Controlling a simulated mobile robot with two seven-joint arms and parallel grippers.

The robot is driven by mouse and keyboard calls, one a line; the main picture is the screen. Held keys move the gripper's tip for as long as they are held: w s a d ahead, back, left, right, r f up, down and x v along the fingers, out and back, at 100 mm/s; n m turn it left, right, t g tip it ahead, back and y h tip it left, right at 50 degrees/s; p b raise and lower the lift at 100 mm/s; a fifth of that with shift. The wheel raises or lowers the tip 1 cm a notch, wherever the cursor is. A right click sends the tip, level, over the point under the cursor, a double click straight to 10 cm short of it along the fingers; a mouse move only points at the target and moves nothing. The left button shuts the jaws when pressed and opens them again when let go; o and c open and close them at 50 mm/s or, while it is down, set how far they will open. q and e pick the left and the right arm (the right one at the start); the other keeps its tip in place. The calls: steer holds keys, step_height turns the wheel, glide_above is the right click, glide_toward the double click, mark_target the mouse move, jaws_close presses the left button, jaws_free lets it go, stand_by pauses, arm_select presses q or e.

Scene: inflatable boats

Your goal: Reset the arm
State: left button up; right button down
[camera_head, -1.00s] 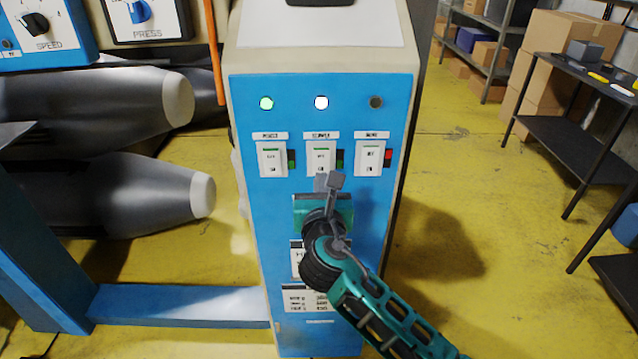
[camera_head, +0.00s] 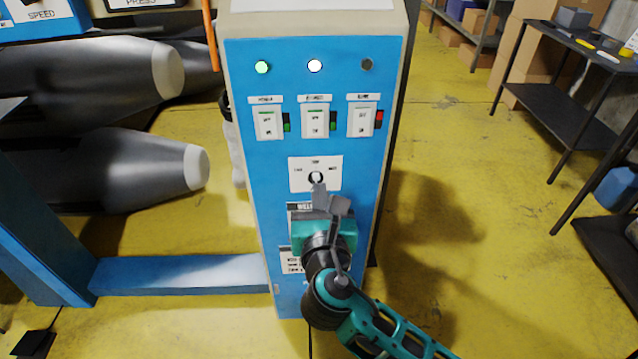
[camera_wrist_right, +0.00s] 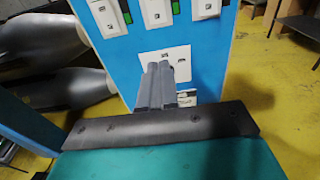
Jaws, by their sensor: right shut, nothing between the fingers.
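My right arm comes in from the lower right in the head view. The fingers also show in the right wrist view (camera_wrist_right: 156,85), side by side, shut and empty, pointing toward the panel. I cannot tell whether the fingertips touch the panel. My left gripper is not in view.
Three switches (camera_head: 316,120) sit above the knob, below a green lamp (camera_head: 262,67), a white lamp (camera_head: 315,66) and a dark lamp (camera_head: 367,65). Grey cylinders (camera_head: 110,170) and a blue beam (camera_head: 185,275) lie left. A black table (camera_head: 560,105) stands right. Yellow floor between is clear.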

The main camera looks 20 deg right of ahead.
stand_by(0.4)
steer(key=s+d+f+m+g+y, duration=0.1)
steer(key=s+f+m+g+y, duration=0.2)
steer(key=s+f+m, duration=0.4)
steer(key=s+d+f+m+g+y, duration=0.1)
steer(key=s+f+m, duration=0.7)
steer(key=m, duration=1.5)
step_height(320, 180, down, 4)
steer(key=g+y, duration=0.1)
steer(key=y, duration=0.1)
steer(key=shift+s+d+f+g+y, duration=0.15)
steer(key=shift+s+d+g+y, duration=0.1)
steer(key=shift+g+y, duration=0.15)
